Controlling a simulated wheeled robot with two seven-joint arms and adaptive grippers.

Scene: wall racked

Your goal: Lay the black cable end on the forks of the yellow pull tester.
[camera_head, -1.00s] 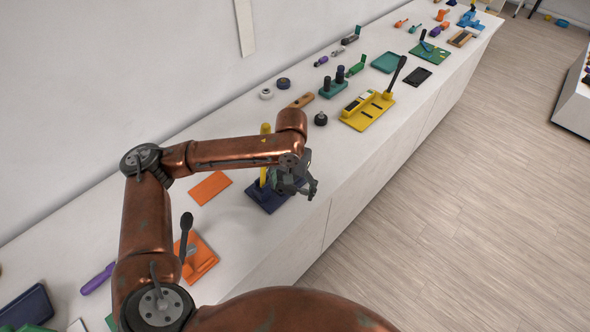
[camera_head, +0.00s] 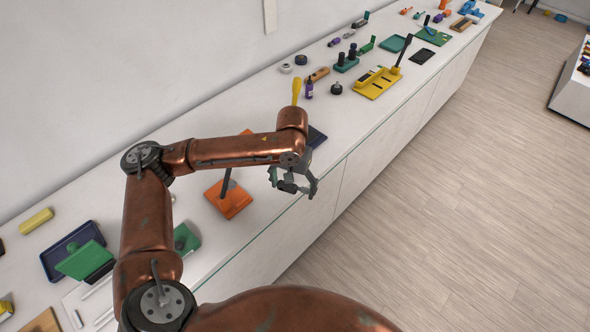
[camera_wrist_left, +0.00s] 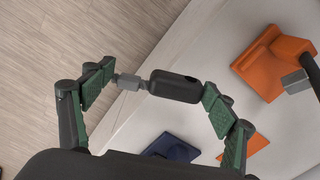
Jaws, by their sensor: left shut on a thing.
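The black cable end (camera_wrist_left: 175,86), a black rounded body with a grey metal tip, sits between the green-padded fingers of my left gripper (camera_wrist_left: 150,92), which is shut on it. In the head view my left gripper (camera_head: 293,183) hangs by the counter's front edge, and the cable end is too small to make out there. The yellow pull tester (camera_head: 374,88), with a yellow base and an upright black lever, stands farther along the counter, up and right of the gripper and well apart from it. Its forks are too small to tell. My right gripper is not in view.
An orange base with a black lever (camera_head: 229,203) stands left of the gripper; it also shows in the wrist view (camera_wrist_left: 262,66). A dark blue base (camera_head: 316,137) is behind my arm. A black round knob (camera_head: 336,88) lies left of the tester.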

